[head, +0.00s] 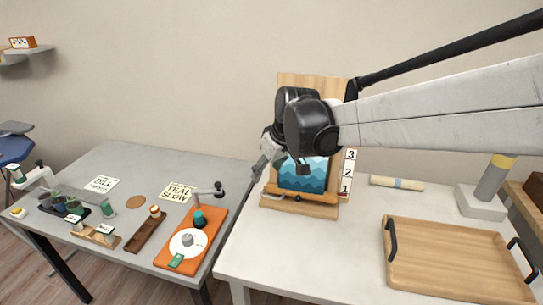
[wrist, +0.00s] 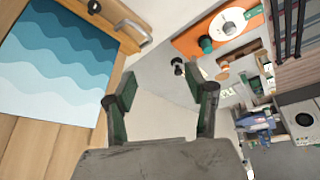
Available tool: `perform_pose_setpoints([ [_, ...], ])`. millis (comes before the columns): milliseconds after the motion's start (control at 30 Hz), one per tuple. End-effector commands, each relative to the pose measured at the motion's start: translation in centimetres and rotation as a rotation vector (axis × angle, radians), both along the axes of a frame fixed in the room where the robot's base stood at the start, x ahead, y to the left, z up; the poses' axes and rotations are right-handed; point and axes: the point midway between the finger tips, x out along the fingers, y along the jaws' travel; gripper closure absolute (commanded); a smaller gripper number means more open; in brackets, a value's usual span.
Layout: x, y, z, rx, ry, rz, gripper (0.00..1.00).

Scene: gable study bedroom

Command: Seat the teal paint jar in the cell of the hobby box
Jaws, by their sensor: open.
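My gripper (head: 262,172) hangs at the left side of the wooden easel in the head view. In the wrist view its two fingers (wrist: 163,95) stand wide apart with nothing between them. A dark teal jar-like piece (head: 200,218) stands on the orange board (head: 213,232), beside a white disc; it also shows in the wrist view (wrist: 206,44). My gripper is well to the right of it and apart from it. A dark tray (head: 86,212) with several small jars lies at the left of the grey desk. I cannot tell which container is the hobby box.
The easel (head: 300,208) holds a blue wave picture (head: 302,176) close to my gripper. A "TEAL SLOW" card (head: 178,191) and a narrow brown holder (head: 145,234) lie on the grey desk (head: 150,165). A wooden tray (head: 455,260) fills the white table's right side.

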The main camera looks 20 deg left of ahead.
Motion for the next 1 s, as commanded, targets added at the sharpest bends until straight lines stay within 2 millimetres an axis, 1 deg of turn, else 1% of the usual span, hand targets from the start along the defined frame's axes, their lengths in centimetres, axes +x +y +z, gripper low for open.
perform_pose_setpoints([
  [33,0.1,2.3,-1.0,-0.003,0.003,0.042,0.51],
  [167,-0.1,7.5,-3.6,-0.011,0.014,0.143,0.51],
  [200,-0.2,9.1,-4.4,-0.013,0.017,0.175,0.51],
  [300,-0.8,12.8,-6.7,-0.018,0.022,0.249,0.51],
  [433,-1.8,16.6,-9.1,-0.022,0.03,0.327,0.51],
  [500,-2.2,18.0,-10.1,-0.024,0.032,0.357,0.51],
  [600,-2.7,19.2,-11.0,-0.025,0.035,0.383,0.51],
  [767,-2.8,20.0,-12.2,-0.026,0.036,0.394,0.51],
  [1000,-2.6,21.6,-16.0,-0.026,0.035,0.395,0.51],
])
